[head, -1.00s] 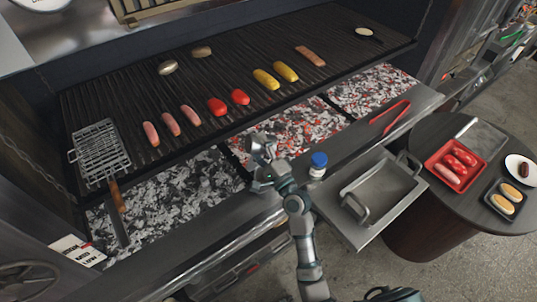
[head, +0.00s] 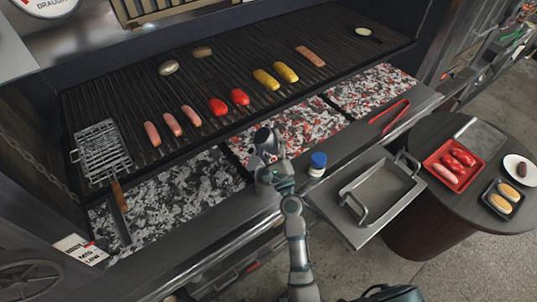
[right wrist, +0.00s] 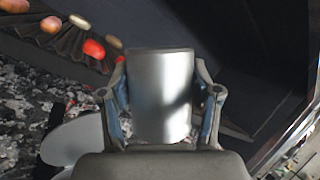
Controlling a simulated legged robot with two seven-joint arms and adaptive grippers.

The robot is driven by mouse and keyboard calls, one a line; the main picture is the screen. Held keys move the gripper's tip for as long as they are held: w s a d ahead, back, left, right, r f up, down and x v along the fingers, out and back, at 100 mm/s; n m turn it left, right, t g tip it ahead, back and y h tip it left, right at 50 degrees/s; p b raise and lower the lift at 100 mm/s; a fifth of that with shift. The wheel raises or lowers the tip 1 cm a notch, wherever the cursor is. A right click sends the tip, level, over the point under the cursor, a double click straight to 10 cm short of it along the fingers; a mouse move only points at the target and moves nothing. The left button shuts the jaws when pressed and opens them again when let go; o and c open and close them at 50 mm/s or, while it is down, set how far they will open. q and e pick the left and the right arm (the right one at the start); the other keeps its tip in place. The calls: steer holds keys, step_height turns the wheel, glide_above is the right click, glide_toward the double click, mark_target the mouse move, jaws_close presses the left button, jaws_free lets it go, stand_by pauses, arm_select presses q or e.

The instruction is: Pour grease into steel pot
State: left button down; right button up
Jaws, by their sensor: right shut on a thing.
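My right gripper (right wrist: 163,105) is shut on a shiny steel vessel (right wrist: 160,90), a smooth cylinder seen from the side between the two fingers. In the head view my right gripper (head: 267,160) is above the grill's front ledge, in front of the glowing coals, and the vessel (head: 268,140) shows small at its tip. The vessel's inside is hidden, and no grease can be made out. A rectangular steel pan with two handles (head: 378,204) stands on the side shelf to the right. My left gripper is not in view.
A white jar with a blue lid (head: 318,166) stands on the ledge just right of my gripper. Red tongs (head: 390,116) lie farther right. Sausages and vegetables lie on the grill grate (head: 225,70). A round table (head: 430,128) holds a red tray (head: 436,171).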

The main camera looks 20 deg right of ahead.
stand_by(0.8)
steer(key=n+y, duration=0.1)
steer(key=n, duration=0.1)
steer(key=a+n+g+y, duration=0.1)
steer(key=n, duration=0.2)
steer(key=a+f+n+y+b, duration=0.1)
steer(key=n, duration=0.1)
steer(key=shift+a+g+y, duration=0.15)
steer(key=shift+g+y, duration=0.15)
steer(key=shift+r, duration=0.1)
steer(key=shift+n, duration=0.3)
